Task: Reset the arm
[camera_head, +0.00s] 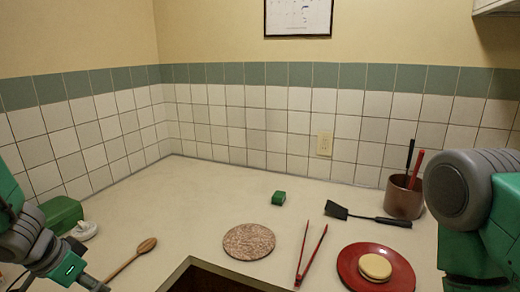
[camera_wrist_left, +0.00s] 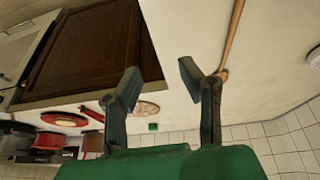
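My left gripper (camera_wrist_left: 158,75) is open in the left wrist view, with two dark green fingers apart and nothing visible between them. In the head view my left arm comes in at the lower left, and the gripper end (camera_head: 92,284) is partly cut off by the bottom edge. A wooden spoon (camera_head: 132,257) lies on the counter just to its right; it also shows in the left wrist view (camera_wrist_left: 233,38), behind one finger. My right arm stands at the right edge of the head view; its gripper is outside the picture.
A round speckled trivet (camera_head: 249,241), green block (camera_head: 278,197), red tongs (camera_head: 312,250), black spatula (camera_head: 365,217), red plate (camera_head: 350,262) with a pale disc, and utensil crock (camera_head: 403,197) stand rightward. A green box (camera_head: 60,213) is left.

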